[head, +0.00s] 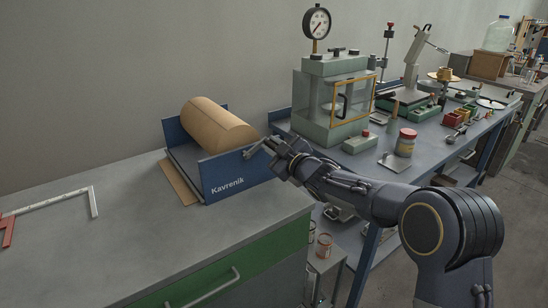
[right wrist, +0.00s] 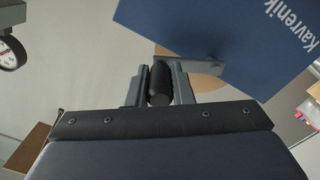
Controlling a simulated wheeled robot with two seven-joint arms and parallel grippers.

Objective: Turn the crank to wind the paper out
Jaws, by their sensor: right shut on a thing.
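The blue paper dispenser (head: 236,180), marked "Kavrenik", stands on the grey bench and holds a brown paper roll (head: 215,124). A short flap of brown paper (head: 178,182) sticks out low on its left side. The crank (head: 253,151) is on the dispenser's right side, mostly hidden by my gripper. My right gripper (head: 270,147) is at the crank. In the right wrist view its two fingers (right wrist: 160,88) are shut on the black crank handle (right wrist: 159,78), one on each side. The dispenser's blue side panel (right wrist: 225,40) shows beyond. My left gripper is not in view.
A white and red angled frame (head: 60,198) lies at far left. The bench (head: 130,240) in front of the dispenser is clear.

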